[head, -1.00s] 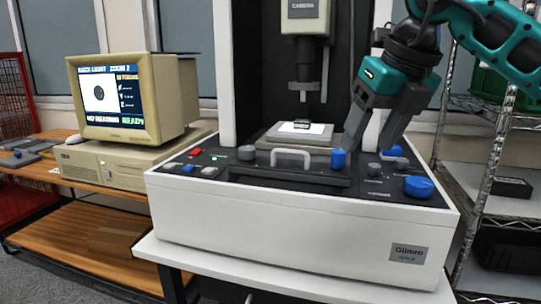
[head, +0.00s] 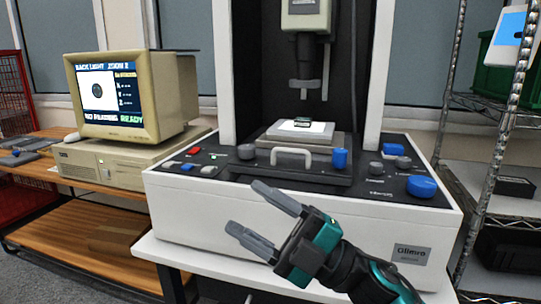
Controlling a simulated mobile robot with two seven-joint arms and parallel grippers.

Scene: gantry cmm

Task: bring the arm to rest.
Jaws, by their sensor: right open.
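My right gripper (head: 262,219) is in front of the white front face of the measuring machine (head: 190,220), low in the head view. Its two grey fingers point to the left and stand apart, with nothing between them. The arm comes in from the bottom right. The gripper covers part of the machine's front face and of the white table edge. My left gripper is not in view.
The machine's panel carries blue knobs (head: 421,187), a blue cylinder (head: 339,159) and a handle (head: 291,157). A small part (head: 302,122) lies on the stage under the camera head (head: 305,15). A monitor (head: 135,95) stands left; a wire shelf (head: 500,130) stands right.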

